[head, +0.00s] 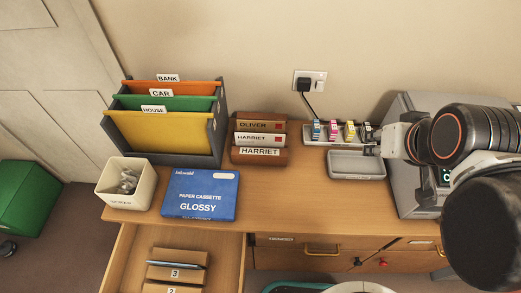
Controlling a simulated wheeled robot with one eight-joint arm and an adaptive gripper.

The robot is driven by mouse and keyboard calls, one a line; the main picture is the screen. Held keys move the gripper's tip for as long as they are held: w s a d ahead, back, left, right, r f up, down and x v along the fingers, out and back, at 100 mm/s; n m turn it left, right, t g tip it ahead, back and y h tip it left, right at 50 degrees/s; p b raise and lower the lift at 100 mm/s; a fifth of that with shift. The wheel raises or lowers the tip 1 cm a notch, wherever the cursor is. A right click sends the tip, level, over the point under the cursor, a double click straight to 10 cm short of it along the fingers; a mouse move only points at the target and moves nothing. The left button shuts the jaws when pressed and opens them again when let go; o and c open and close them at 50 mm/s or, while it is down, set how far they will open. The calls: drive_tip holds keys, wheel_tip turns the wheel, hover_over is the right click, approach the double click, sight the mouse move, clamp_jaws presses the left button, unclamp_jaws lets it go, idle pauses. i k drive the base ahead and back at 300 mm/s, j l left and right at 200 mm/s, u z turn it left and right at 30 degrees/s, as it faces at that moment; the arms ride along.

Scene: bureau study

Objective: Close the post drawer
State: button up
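An open wooden drawer (228,257) juts out from the desk front at the lower left. It holds brown numbered blocks (176,272), with a dark pen lying on the one marked 3. No name label shows on this drawer, and its front is cut off by the bottom edge. My gripper (373,142) is at the right, above the back of the desk, near the ink cartridges and far from the drawer. Its fingers are small and partly hidden, so I cannot tell whether they are open.
The desk top (270,205) carries a file rack (165,140), a cream bin (125,184), a blue paper box (201,195), a name-labelled letter rack (259,140), ink cartridges (333,131), a grey tray (356,165) and a grey machine (407,190). Closed drawers (308,259) are right of the open one.

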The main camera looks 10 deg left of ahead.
sight(223, 255)
drive_tip(key=u, duration=0.45)
drive_tip(key=k+j+u, duration=0.1)
drive_tip(key=u, duration=0.3)
drive_tip(key=j+u, duration=0.15)
drive_tip(key=u, duration=0.3)
drive_tip(key=j+u, duration=0.1)
drive_tip(key=u, duration=0.35)
drive_tip(key=j+u, duration=0.15)
drive_tip(key=u, duration=0.25)
drive_tip(key=j+u, duration=0.1)
drive_tip(key=u, duration=0.35)
drive_tip(key=k+j, duration=0.15)
drive_tip(key=k, duration=0.15)
drive_tip(key=k+j+z, duration=0.1)
drive_tip(key=k+j, duration=0.1)
drive_tip(key=k, duration=0.05)
